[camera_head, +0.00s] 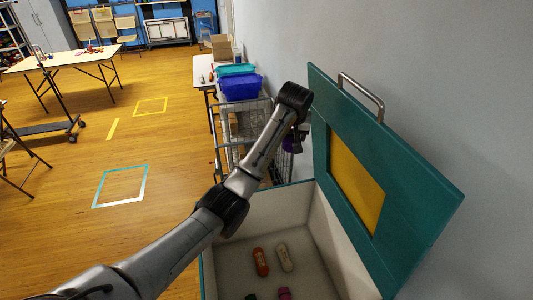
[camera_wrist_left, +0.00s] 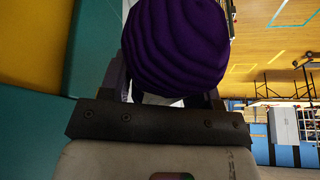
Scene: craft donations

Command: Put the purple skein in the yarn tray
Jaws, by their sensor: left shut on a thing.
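The purple skein (camera_wrist_left: 178,45) fills the top middle of the left wrist view, ribbed and rounded, between the two dark fingers. My left gripper (camera_head: 297,138) is shut on it. In the head view the purple skein (camera_head: 289,144) shows only as a small dark patch under the wrist, largely hidden by it. The gripper is held up near the left edge of the raised teal lid (camera_head: 330,130), beyond the chest's far wall in the picture. I cannot tell which container is the yarn tray. My right gripper is not in view.
The open white-lined chest (camera_head: 335,228) holds an orange-red piece (camera_head: 261,262), a beige piece (camera_head: 285,257), a magenta piece (camera_head: 284,294) and a green piece. A wire cart (camera_head: 228,150) stands beyond, near a blue bin (camera_head: 241,87) and a teal bin (camera_head: 236,70).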

